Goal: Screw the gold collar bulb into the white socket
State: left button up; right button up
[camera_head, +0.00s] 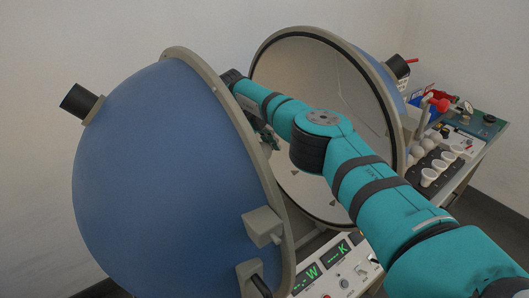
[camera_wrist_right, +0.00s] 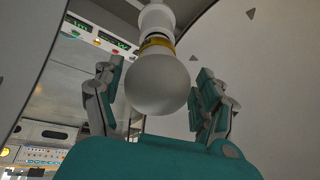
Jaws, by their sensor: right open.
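The bulb (camera_wrist_right: 160,88) is a round frosted white globe with a gold collar (camera_wrist_right: 157,43), in the middle of the right wrist view. Its collar end meets the white socket (camera_wrist_right: 157,17) at the top of the picture; I cannot tell how deep it sits. My right gripper (camera_wrist_right: 158,100) is open, one finger on each side of the globe, with visible gaps. In the head view my right gripper (camera_head: 264,134) is between the two sphere halves, partly hidden by the left half's rim; the bulb and socket are hidden there. My left gripper is not in view.
The blue left half-sphere (camera_head: 160,150) and the open right half (camera_head: 305,70) stand close around my right arm. A panel with green displays (camera_head: 335,255) is below. At right, a table (camera_head: 480,130) holds several white cups (camera_head: 430,177), round bulbs and a red-handled device (camera_head: 438,103).

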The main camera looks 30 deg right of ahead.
jog(key=n+p, duration=0.1)
jog(key=n, duration=0.1)
jog(key=n+t+p, duration=0.1)
jog(key=p, duration=0.1)
jog(key=shift+r+n+h, duration=0.3)
jog(key=shift+n+h, duration=0.1)
jog(key=n+t+p, duration=0.1)
jog(key=n, duration=0.2)
jog(key=shift+w+f, duration=0.1)
jog(key=n+t, duration=0.1)
jog(key=n+t+p, duration=0.1)
jog(key=n, duration=0.1)
jog(key=shift+w+a+f+n, duration=0.1)
jog(key=shift+w+a+n, duration=0.05)
jog(key=shift+n, duration=0.15)
jog(key=n+t, duration=0.1)
jog(key=n, duration=0.2)
jog(key=n+t, duration=0.1)
jog(key=n, duration=0.2)
jog(key=shift+w+a+f+y, duration=0.1)
jog(key=shift+w+f+y, duration=0.05)
jog(key=shift+y, duration=0.15)
jog(key=n+t+y, duration=0.1)
jog(key=n, duration=0.2)
jog(key=shift+w+b, duration=0.1)
jog(key=shift+b, duration=0.2)
jog(key=n+y, duration=0.1)
jog(key=n, duration=0.2)
jog(key=shift+w+a+t, duration=0.15)
jog(key=shift+t, duration=0.25)
